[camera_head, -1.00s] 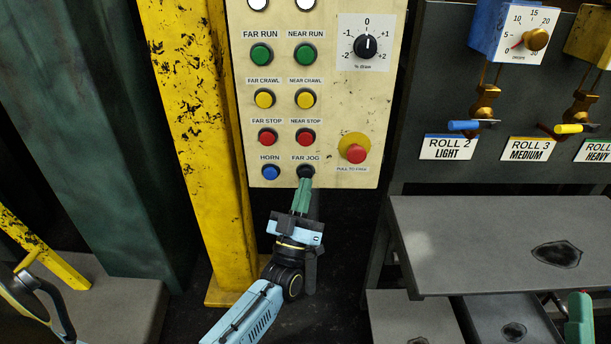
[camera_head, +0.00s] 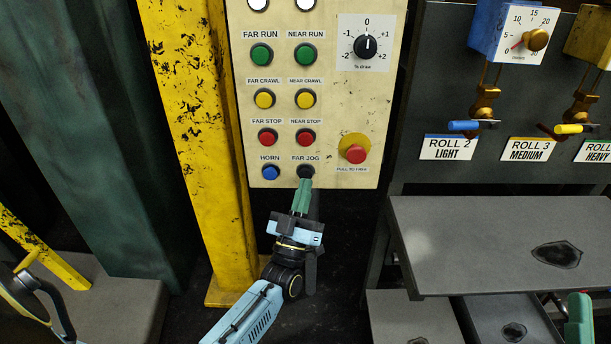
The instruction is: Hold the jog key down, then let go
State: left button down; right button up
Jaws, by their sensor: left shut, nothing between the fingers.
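The black FAR JOG key (camera_head: 305,171) is at the bottom of the right button column on the cream control panel (camera_head: 345,115). My left gripper (camera_head: 304,184) is shut and empty, its green fingers pointing up. Its fingertips are at the lower edge of the FAR JOG key and cover part of it. They look to be touching the key, but I cannot tell how far it is pressed in. A green part at the lower right edge (camera_head: 579,310) may be my right gripper; its fingertips cannot be made out.
The blue HORN button (camera_head: 271,172) is just left of the key, and the red NEAR STOP button (camera_head: 305,137) is just above. A red PULL TO FREE mushroom button (camera_head: 356,153) is to the right. A yellow post (camera_head: 190,120) stands left of the panel. Grey plates (camera_head: 480,235) lie at right.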

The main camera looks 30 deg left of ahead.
pick_arm(q)
jog(key=shift+w+a, duration=0.1)
jog(key=shift+w, duration=0.05)
dwell(0.5)
jog(key=shift+w+a, duration=0.15)
jog(key=shift+w, duration=0.1)
